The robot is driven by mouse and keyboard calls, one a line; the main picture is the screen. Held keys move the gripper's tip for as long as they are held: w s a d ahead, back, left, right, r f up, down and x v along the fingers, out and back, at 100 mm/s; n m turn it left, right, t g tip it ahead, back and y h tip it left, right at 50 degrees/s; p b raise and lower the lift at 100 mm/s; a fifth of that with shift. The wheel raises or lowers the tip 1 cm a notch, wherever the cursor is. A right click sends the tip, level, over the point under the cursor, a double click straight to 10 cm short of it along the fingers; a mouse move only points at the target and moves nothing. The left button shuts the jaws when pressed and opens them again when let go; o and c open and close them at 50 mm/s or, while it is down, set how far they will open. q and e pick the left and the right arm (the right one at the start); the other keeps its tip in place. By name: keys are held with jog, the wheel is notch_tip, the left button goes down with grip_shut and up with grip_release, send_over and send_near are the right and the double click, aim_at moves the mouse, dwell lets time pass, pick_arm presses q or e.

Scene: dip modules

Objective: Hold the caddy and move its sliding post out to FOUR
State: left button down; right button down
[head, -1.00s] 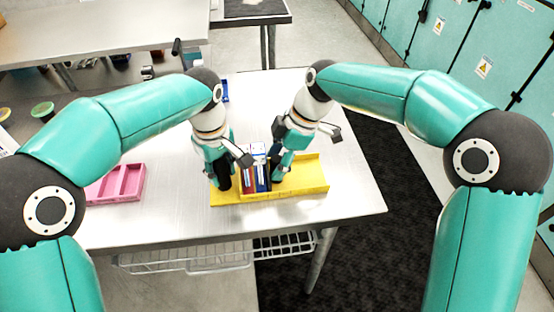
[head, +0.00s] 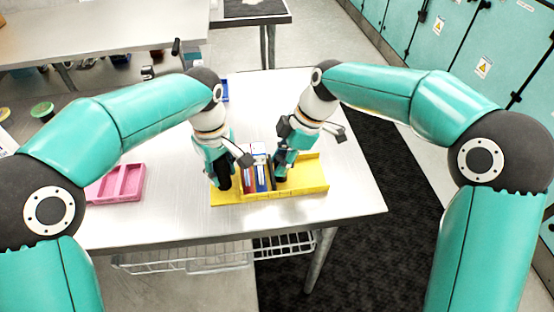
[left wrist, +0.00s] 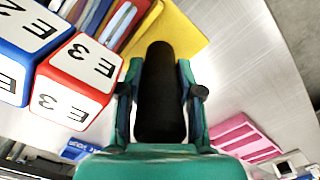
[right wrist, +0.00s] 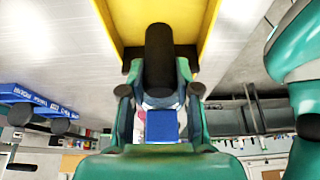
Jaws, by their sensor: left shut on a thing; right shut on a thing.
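The yellow caddy (head: 312,186) lies on the metal table, its near edge towards me. Several upright modules (head: 258,178) with red, blue and white faces stand together in its middle. My left gripper (head: 223,182) is shut at the caddy's left end, left of the modules. My right gripper (head: 281,174) is shut just right of the modules, where the sliding post is hidden behind its fingers. The left wrist view shows the caddy's yellow floor (left wrist: 185,30) and a red-edged block marked E 3 (left wrist: 76,80). The caddy's yellow side also shows in the right wrist view (right wrist: 208,28). Scale marks are unreadable.
A pink compartment tray (head: 118,183) stands left of the caddy. A blue item (head: 225,90) lies behind my left gripper. Table is clear right of the caddy, up to its right edge. A wire shelf (head: 190,261) hangs below the front edge.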

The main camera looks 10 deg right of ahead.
jog(key=d, duration=0.4)
jog(key=shift+d, duration=0.1)
jog(key=c, duration=0.8)
grip_release()
jog(key=v, duration=1.2)
jog(key=shift+f, duration=0.1)
pick_arm(q)
jog(key=c, duration=1.1)
grip_release()
pick_arm(e)
jog(key=shift+w, duration=0.1)
